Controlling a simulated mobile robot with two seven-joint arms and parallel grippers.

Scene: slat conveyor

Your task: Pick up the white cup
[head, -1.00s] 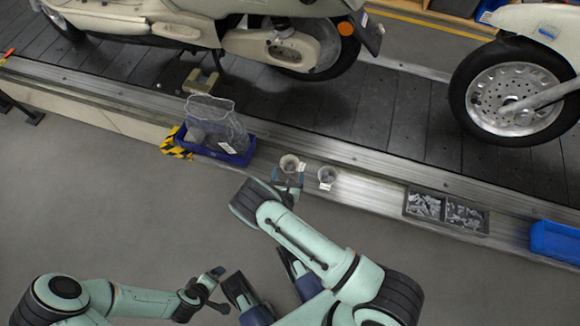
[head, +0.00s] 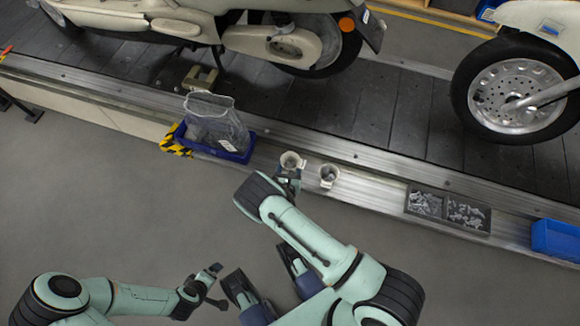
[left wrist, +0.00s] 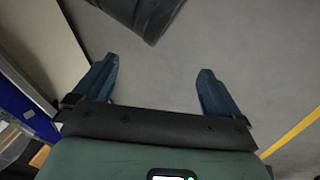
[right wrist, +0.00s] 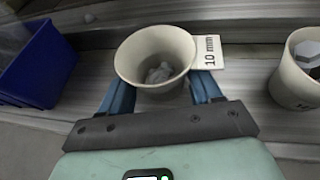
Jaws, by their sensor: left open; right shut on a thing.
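A white cup (head: 291,160) with a tag is at the inner edge of the metal ledge in the head view. In the right wrist view the cup (right wrist: 155,57) has small grey parts inside, and its tag reads "10 mm". My right gripper (head: 290,180) is shut on this cup, its fingers (right wrist: 160,92) either side below the rim. I cannot tell whether the base touches the ledge. A second whitish cup (head: 328,175) stands to the right; the right wrist view shows it (right wrist: 298,85) holding a hex part. My left gripper (left wrist: 156,80) is open and empty over the floor.
A blue bin (head: 240,157) with a clear bag stands left of the cups. A dark two-part tray (head: 447,212) of small metal parts and a blue bin (head: 556,239) are to the right. Scooters (head: 290,45) stand on the slat conveyor (head: 390,110) behind.

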